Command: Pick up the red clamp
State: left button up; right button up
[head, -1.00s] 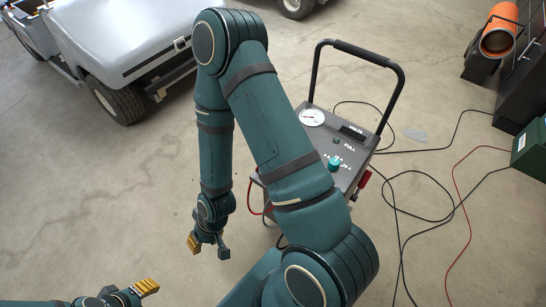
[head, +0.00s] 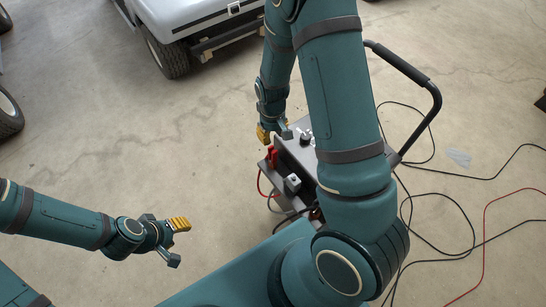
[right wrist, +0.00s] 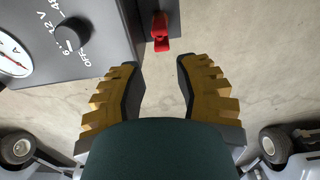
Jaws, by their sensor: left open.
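The red clamp (head: 273,157) sits at the left end of the grey charger cart (head: 304,157). In the right wrist view the red clamp (right wrist: 160,34) hangs on a dark holder beside the panel. My right gripper (head: 271,133) is beside that end of the cart. In the right wrist view its yellow-padded fingers (right wrist: 157,66) are spread and empty, with the clamp just beyond the gap between their tips, apart from them. My left gripper (head: 176,240) is open and empty over bare floor at the lower left. My right arm hides much of the cart.
The cart's black handle (head: 433,95) rises at its right. Black cables and a red cable (head: 484,225) lie on the floor at right. A white vehicle (head: 190,15) stands at the top. The floor at left is mostly clear.

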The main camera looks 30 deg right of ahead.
aim_at(273, 149)
notch_tip(273, 149, down, 4)
jog(key=shift+a+r+b, duration=0.1)
jog(key=shift+r+b, duration=0.15)
jog(key=shift+b, duration=0.05)
notch_tip(273, 149, down, 5)
jog(key=shift+s+f+b, duration=0.1)
jog(key=shift+b, duration=0.75)
grip_shut()
